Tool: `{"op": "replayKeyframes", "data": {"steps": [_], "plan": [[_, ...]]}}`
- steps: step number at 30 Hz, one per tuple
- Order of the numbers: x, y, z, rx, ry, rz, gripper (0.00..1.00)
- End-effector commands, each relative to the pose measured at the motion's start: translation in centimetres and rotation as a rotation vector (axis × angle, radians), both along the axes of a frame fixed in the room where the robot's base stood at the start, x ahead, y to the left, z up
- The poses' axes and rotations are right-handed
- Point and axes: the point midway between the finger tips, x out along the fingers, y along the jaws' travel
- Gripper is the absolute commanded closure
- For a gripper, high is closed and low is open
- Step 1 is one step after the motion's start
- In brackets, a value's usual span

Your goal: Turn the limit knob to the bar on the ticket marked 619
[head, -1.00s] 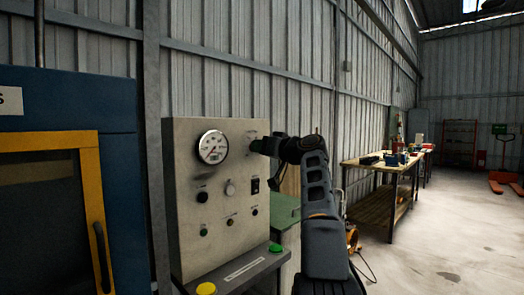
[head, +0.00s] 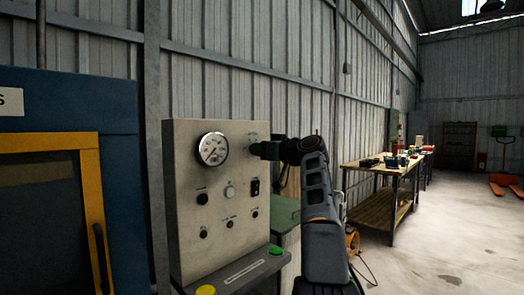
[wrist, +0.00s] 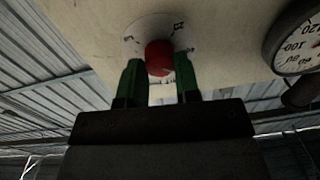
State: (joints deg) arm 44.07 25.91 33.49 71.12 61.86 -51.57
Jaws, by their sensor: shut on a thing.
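A red knob (wrist: 159,58) sits on a round white dial (wrist: 134,36) on the panel in the wrist view. The dial's marks are too small to read. My gripper (wrist: 160,75) is shut on the red knob, with one green finger on each side of it. In the head view my gripper (head: 262,148) is at the panel's upper right, and it hides the knob there. A round gauge (head: 213,149) is left of my gripper; part of it also shows at the right of the wrist view (wrist: 296,43). I cannot make out a ticket marked 619.
The beige control panel (head: 185,240) carries several small knobs and a black switch (head: 255,187) below my gripper. A green button (head: 276,249) and a yellow button (head: 205,290) are on its lower ledge. A blue cabinet (head: 110,170) stands left, a workbench (head: 372,172) right.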

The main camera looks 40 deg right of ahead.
Motion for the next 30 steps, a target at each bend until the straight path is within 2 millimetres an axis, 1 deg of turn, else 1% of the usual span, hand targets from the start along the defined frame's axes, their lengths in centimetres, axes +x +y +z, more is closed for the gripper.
{"op": "replayKeyframes", "data": {"steps": [1, 9, 16, 19, 23, 30], "plan": [[0.0, 0.0, -0.1, 0.001, 0.002, 0.001, 0.69], [0.0, 0.0, 0.0, 0.001, 0.001, 0.000, 0.44], [-0.1, 0.0, 0.0, 0.001, 0.000, 0.000, 0.44], [-0.6, -0.2, -0.1, 0.001, 0.000, -0.002, 0.44], [-2.5, -0.6, -0.3, 0.000, 0.000, -0.004, 0.44], [-7.4, -1.7, -0.2, 0.000, 0.000, -0.005, 0.44]]}}
